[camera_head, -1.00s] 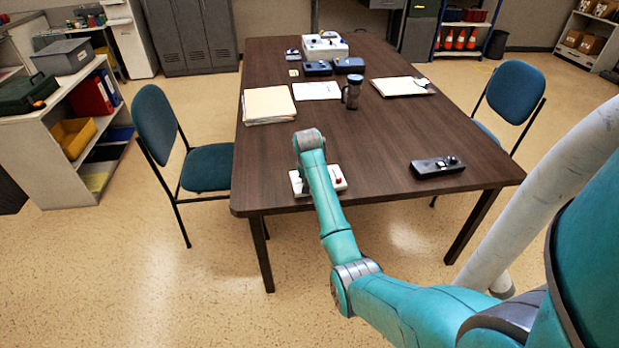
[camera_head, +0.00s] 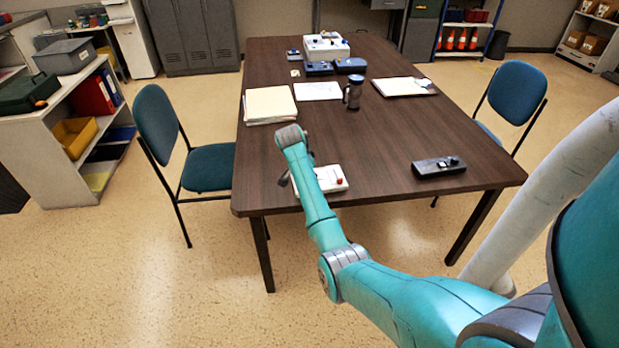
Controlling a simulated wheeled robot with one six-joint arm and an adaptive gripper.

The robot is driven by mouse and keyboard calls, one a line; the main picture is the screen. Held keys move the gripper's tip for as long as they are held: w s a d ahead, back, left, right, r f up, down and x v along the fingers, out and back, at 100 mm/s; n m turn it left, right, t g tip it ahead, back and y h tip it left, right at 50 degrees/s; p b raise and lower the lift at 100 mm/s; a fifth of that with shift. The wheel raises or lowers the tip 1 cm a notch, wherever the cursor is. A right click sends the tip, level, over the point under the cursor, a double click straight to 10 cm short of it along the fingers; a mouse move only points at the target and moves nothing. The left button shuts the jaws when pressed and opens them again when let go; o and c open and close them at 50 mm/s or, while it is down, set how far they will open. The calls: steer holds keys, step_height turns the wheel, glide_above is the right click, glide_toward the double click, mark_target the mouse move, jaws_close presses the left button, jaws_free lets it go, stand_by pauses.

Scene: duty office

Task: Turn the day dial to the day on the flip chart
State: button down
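A white control box (camera_head: 327,178) with a red knob or button on its right lies near the table's front edge, partly covered by my arm. My gripper (camera_head: 284,180) is mostly hidden behind my arm; a dark part of it shows just left of the box, and I cannot tell whether it is open or shut or touching anything. A black box (camera_head: 438,167) with small knobs lies to the right. I cannot make out which control is the day dial. No flip chart with a readable day shows.
On the dark table (camera_head: 390,140) are a stack of folders (camera_head: 270,105), a paper sheet (camera_head: 317,91), a dark mug (camera_head: 353,92), a clipboard (camera_head: 403,86), and blue and white devices at the back. Blue chairs stand left (camera_head: 208,166) and right (camera_head: 517,88). The table's middle is clear.

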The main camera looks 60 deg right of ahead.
stand_by(0.4)
steer(key=c, duration=0.8)
jaws_free()
steer(key=shift+c, duration=0.2)
steer(key=shift+r, duration=0.1)
steer(key=v, duration=1.1)
steer(key=shift+a+r, duration=0.15)
steer(key=shift+r, duration=0.25)
steer(key=shift+f, duration=0.1)
